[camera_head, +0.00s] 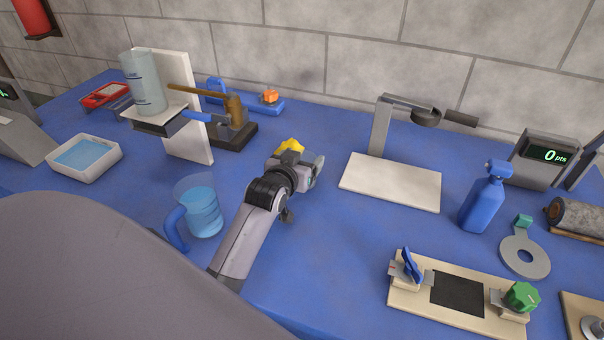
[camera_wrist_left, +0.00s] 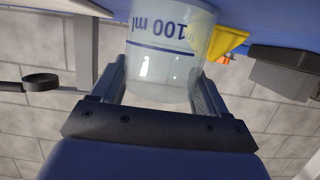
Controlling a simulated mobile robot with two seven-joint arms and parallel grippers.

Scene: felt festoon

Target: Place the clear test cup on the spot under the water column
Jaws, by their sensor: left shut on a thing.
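My left gripper (camera_head: 303,168) is above the blue table near its middle. In the left wrist view its two fingers are shut on a clear cup (camera_wrist_left: 168,55) marked with a blue line and "100 ml". The cup is mostly hidden behind the gripper in the head view. The water column (camera_head: 143,85), a clear cylinder, stands at the back left on a small shelf fixed to a white upright board (camera_head: 190,145). A blue-handled tap (camera_head: 205,117) sticks out to its right. I cannot make out a marked spot under it. My right gripper is not in view.
A jug of water (camera_head: 203,212) stands left of my left arm, and a white water tray (camera_head: 84,158) lies farther left. A brown lever on a dark stand (camera_head: 238,128) is beside the board. A white-based stand (camera_head: 390,185) and blue spray bottle (camera_head: 483,200) are right.

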